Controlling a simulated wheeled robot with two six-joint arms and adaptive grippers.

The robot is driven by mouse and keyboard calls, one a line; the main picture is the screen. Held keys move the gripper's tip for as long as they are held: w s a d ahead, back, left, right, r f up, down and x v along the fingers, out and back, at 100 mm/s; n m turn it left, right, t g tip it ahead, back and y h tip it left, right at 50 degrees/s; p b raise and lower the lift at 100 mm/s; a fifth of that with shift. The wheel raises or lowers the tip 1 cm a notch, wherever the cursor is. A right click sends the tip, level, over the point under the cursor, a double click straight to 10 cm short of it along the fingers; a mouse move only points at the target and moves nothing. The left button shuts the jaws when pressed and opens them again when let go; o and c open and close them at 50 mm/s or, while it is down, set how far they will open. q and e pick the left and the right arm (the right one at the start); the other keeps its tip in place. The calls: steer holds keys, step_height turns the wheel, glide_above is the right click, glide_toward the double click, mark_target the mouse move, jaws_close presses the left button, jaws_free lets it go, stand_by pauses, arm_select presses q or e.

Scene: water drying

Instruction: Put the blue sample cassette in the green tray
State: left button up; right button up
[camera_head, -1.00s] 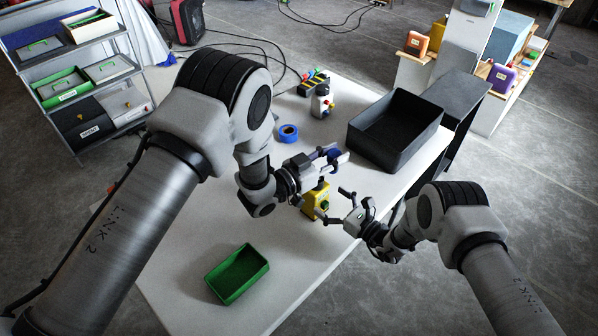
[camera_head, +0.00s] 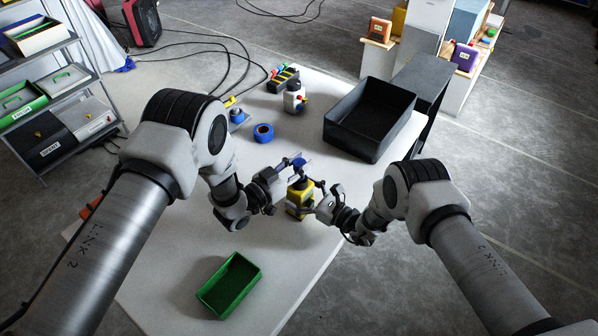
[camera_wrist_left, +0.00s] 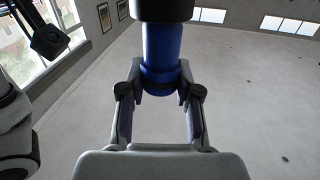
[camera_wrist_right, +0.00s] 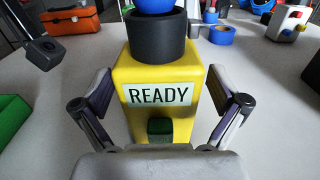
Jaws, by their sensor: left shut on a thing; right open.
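A blue cylinder (camera_wrist_left: 162,50), seemingly the cassette, is gripped between the fingertips of my left gripper (camera_wrist_left: 163,85); a black round part adjoins its upper end in that view. In the head view the blue piece (camera_head: 299,162) is above the yellow box (camera_head: 299,196). In the right wrist view this box (camera_wrist_right: 160,75) has a black collar (camera_wrist_right: 158,36), a READY label and a green button. Whether the blue piece touches the collar is unclear. My right gripper (camera_wrist_right: 160,95) is open, its fingers spread either side of the box's front. The green tray (camera_head: 229,285) looks empty, at the near left.
A black bin (camera_head: 370,120) stands at the table's far right. Blue tape (camera_head: 263,132) and a white device with coloured knobs (camera_head: 295,98) lie farther back. Bare tabletop (camera_head: 265,250) surrounds the green tray.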

arm_select(q)
steer(key=shift+f, duration=1.3)
steer(key=o, duration=0.9)
steer(key=shift+o, duration=0.2)
